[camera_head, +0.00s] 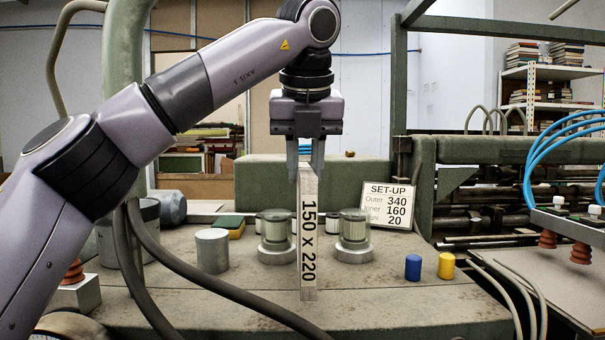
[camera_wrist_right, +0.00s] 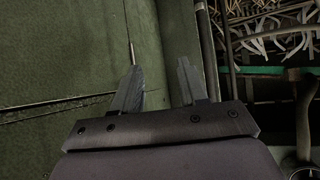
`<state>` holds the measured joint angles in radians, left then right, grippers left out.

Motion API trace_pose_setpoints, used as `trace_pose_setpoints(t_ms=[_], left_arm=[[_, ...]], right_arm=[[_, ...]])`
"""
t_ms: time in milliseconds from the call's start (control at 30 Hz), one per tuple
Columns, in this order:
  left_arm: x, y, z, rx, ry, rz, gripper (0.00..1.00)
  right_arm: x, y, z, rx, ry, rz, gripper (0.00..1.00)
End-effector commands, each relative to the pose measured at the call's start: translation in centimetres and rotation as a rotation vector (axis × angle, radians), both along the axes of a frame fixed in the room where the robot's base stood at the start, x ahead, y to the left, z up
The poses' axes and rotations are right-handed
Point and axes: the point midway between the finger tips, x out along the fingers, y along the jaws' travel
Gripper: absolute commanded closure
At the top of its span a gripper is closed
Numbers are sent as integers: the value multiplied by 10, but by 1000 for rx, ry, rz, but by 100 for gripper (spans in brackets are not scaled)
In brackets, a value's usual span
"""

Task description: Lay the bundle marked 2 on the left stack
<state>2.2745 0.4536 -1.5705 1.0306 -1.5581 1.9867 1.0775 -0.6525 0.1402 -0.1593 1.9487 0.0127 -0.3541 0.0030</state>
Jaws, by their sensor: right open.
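A tall narrow pale piece marked 150 x 220 (camera_head: 309,235) stands upright on the grey-brown worktop (camera_head: 400,308). My left gripper (camera_head: 306,172) points down at its top end. Its fingers are apart, and the top of the piece overlaps the space between them; I cannot tell whether they grip it. No bundle marked 2 and no left stack can be made out. My right gripper (camera_wrist_right: 158,85) is open and empty in the right wrist view, in front of a green surface; it is not in the head view.
Two metal-based cylinders (camera_head: 276,235) (camera_head: 353,235) flank the upright piece. A grey cylinder (camera_head: 212,250) stands at left. A SET-UP card (camera_head: 386,205), a blue cylinder (camera_head: 413,267) and a yellow one (camera_head: 446,265) are at right. Suction cups (camera_head: 581,250) hang at far right.

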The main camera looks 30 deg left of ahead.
Motion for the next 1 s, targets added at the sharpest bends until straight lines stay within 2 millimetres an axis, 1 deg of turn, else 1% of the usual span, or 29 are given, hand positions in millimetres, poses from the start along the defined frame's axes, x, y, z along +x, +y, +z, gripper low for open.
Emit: trace_pose_setpoints(t_ms=[33,100,200,333,433,500,700,800,1000], left_arm=[[10,6,7,-3,-1,3,100],[20,13,6,-2,-1,2,100],[30,19,4,-1,-3,0,100],[36,23,3,0,-2,1,100],[46,29,6,-1,-3,2,100],[44,29,-9,2,-2,-3,100],[44,28,-28,2,-3,-2,100],[44,28,-33,1,-5,-2,100],[44,28,-33,0,-6,-1,100]], right_arm=[[0,0,12,0,0,0,57],[0,0,18,0,0,0,57],[0,0,22,0,-1,0,57],[1,0,25,0,-1,0,57],[1,0,35,0,-2,0,57],[2,0,30,1,-5,0,57],[2,0,31,1,-5,0,57],[2,0,32,1,-5,0,57],[2,0,31,1,-4,0,57]])
